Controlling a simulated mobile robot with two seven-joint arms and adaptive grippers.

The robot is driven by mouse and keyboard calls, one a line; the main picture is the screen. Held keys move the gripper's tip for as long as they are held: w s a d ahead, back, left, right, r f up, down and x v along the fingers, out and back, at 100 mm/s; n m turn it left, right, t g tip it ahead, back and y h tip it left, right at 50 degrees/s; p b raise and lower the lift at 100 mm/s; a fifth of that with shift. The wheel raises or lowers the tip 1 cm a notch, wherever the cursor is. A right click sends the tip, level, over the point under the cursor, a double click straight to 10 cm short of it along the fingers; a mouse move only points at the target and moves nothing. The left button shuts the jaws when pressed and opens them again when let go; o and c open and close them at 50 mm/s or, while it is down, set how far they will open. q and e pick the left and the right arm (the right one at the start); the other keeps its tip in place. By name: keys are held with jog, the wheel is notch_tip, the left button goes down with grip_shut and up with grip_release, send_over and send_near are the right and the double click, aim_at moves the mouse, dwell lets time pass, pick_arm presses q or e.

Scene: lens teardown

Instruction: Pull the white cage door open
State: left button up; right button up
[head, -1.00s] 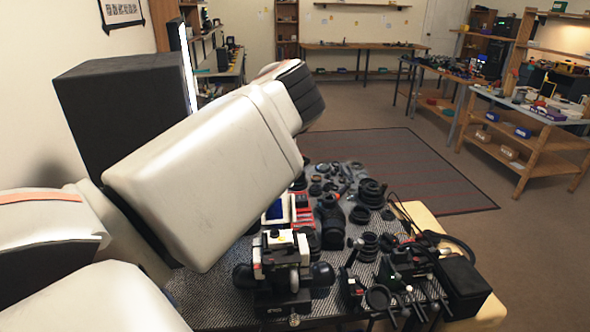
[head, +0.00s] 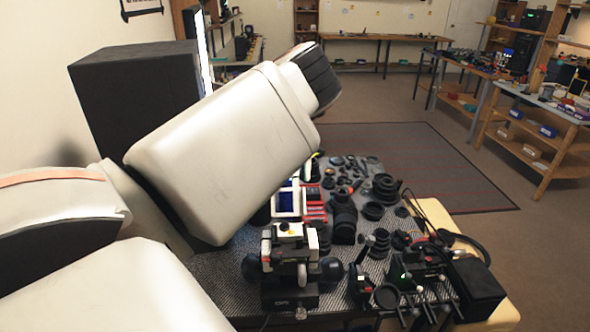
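I cannot make out a white cage door in the head view. My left arm (head: 225,150) comes in from the left as large white links and reaches away from me over the left part of the workbench. It ends in a dark ribbed section (head: 318,80) beyond the bench's far side. No fingertips show there, so I cannot tell whether the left gripper is open or shut, or whether it touches anything. The arm hides part of the bench and of what lies behind it. My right gripper is not in view.
A black box (head: 135,100) stands at left behind the arm, near a bright upright strip (head: 203,50). The workbench (head: 225,285) is crowded with lens parts and a black-and-white device (head: 290,260). Open floor and a dark mat (head: 410,160) lie beyond; shelves (head: 545,125) stand right.

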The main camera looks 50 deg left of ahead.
pick_arm(q)
jog(key=shift+r, duration=0.1)
notch_tip(320, 180, up, 10)
jog(key=shift+f, duration=0.1)
dwell(0.4)
dwell(0.5)
